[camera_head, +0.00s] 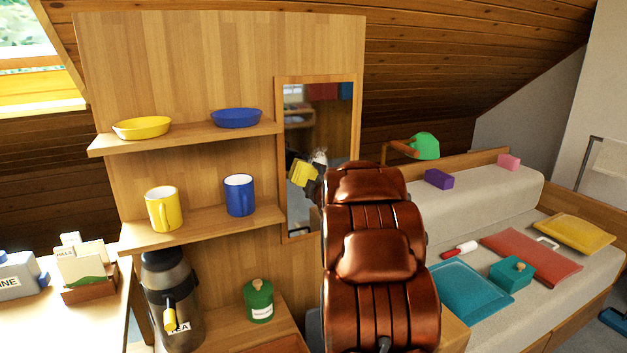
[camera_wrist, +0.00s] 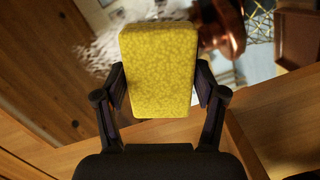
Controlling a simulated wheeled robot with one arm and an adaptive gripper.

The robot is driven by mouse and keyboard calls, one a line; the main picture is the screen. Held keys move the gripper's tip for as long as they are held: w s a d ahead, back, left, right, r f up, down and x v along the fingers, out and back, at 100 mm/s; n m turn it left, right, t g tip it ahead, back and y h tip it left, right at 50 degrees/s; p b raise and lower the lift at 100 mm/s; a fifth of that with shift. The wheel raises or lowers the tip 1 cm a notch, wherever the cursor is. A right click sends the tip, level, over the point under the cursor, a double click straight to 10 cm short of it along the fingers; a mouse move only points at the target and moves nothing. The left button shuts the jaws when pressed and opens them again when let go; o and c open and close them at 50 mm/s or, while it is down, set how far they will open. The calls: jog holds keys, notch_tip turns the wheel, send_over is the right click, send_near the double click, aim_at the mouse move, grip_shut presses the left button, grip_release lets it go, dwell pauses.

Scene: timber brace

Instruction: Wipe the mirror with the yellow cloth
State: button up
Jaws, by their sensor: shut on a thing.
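The yellow cloth (camera_wrist: 160,68) looks like a thick folded pad. My gripper (camera_wrist: 160,85) is shut on it, one finger on each side. In the head view the yellow cloth (camera_head: 303,173) shows against the lower half of the mirror (camera_head: 297,217), left of my copper-coloured arm. The mirror is tall, wood-framed and upright on the wooden panel. A whitish smudge (camera_head: 319,157) shows on the glass just above the cloth, and a whitish smear (camera_wrist: 105,45) shows beside it in the wrist view. I cannot tell whether the cloth touches the glass. My arm hides the mirror's lower right.
Left of the mirror, shelves hold a yellow bowl (camera_head: 142,127), blue bowl (camera_head: 237,118), yellow mug (camera_head: 163,209) and blue mug (camera_head: 239,195). A green canister (camera_head: 258,301) stands below. A green lamp (camera_head: 424,146) and a sofa (camera_head: 480,190) are at right.

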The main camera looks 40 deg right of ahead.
jog(key=shift+d, duration=0.15)
jog(key=shift+s+d+p, duration=0.2)
jog(key=shift+d+p, duration=0.1)
jog(key=shift+d, duration=0.2)
jog(key=shift+s+a+b, duration=0.1)
jog(key=shift+s+b, duration=0.05)
jog(key=shift+b, duration=0.15)
jog(key=shift+d, duration=0.2)
jog(key=shift+s+d+p, duration=0.2)
jog(key=shift+d+p, duration=0.15)
jog(key=shift+d, duration=0.15)
jog(key=shift+s+d+p, duration=0.15)
jog(key=shift+d+p, duration=0.15)
jog(key=shift+d, duration=0.2)
jog(key=shift+d, duration=0.1)
jog(key=shift+s+d+p, duration=0.15)
jog(key=shift+d+p, duration=0.2)
jog(key=shift+d, duration=0.2)
jog(key=shift+s+d+p, duration=0.15)
jog(key=shift+d+p, duration=0.15)
jog(key=shift+d, duration=0.25)
